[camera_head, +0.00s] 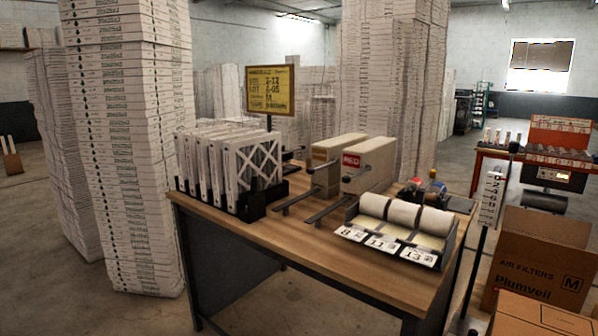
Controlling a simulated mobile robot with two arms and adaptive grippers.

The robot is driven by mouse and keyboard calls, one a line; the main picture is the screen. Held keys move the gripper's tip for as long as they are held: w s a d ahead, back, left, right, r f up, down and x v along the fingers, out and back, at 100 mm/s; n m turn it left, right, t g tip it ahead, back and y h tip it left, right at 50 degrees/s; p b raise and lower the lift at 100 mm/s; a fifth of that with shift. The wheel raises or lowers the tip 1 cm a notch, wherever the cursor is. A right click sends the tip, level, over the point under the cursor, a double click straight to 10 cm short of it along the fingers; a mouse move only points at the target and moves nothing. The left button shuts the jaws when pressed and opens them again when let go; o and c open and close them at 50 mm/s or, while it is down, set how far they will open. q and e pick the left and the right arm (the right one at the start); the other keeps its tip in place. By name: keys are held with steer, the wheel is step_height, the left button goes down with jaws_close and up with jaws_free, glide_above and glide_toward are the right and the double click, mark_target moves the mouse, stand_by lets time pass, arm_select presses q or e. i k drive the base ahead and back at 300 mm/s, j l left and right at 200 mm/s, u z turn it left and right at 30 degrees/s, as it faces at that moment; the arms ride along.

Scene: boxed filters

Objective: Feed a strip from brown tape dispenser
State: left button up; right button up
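Two boxy cream dispensers stand side by side on the wooden table. The right one (370,165) carries a red label reading RED. The left one (334,152), slightly farther back, has a brownish label too small to read; it may be the brown tape dispenser. A dark lever (293,200) reaches forward from the left one, and another (325,207) from the right one. I see no tape strip sticking out of either. Neither of my grippers is in view.
A black rack of white filters (250,205) stands at the table's left. A tray with three white rolls (405,214) and number cards sits front right. A yellow sign (270,90) rises behind. Cardboard boxes (535,270) stand right. The table's front middle (290,235) is clear.

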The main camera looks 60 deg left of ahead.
mark_target(309, 171)
steer(key=u, duration=1.95)
steer(key=i+j+z, duration=0.25)
steer(key=i+j, duration=0.4)
steer(key=i, duration=0.2)
steer(key=i+j+z, duration=0.25)
steer(key=i+j, duration=0.5)
steer(key=j, duration=0.1)
